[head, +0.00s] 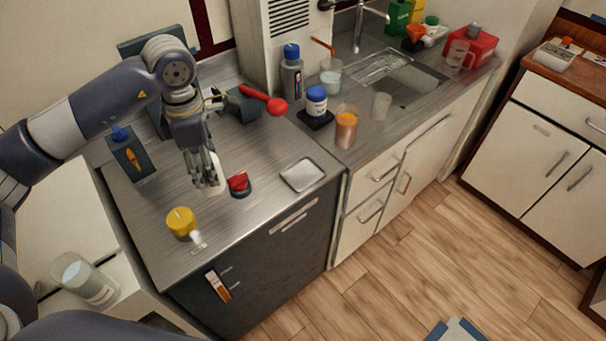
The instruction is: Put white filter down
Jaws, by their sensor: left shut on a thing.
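My left gripper (207,184) points down over the grey metal counter, left of the middle of the view. It is shut on the white filter (219,173), whose pale edge shows behind and to the right of the fingers. The fingers hide the rest of the filter. I cannot tell whether the filter touches the counter. My right gripper is not in view.
A red and black object (239,184) sits close to the right of the left gripper. A yellow-capped item (182,222) stands in front. A shallow metal tray (303,175) lies to the right. Bare counter (235,218) lies in front, up to the counter's edge.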

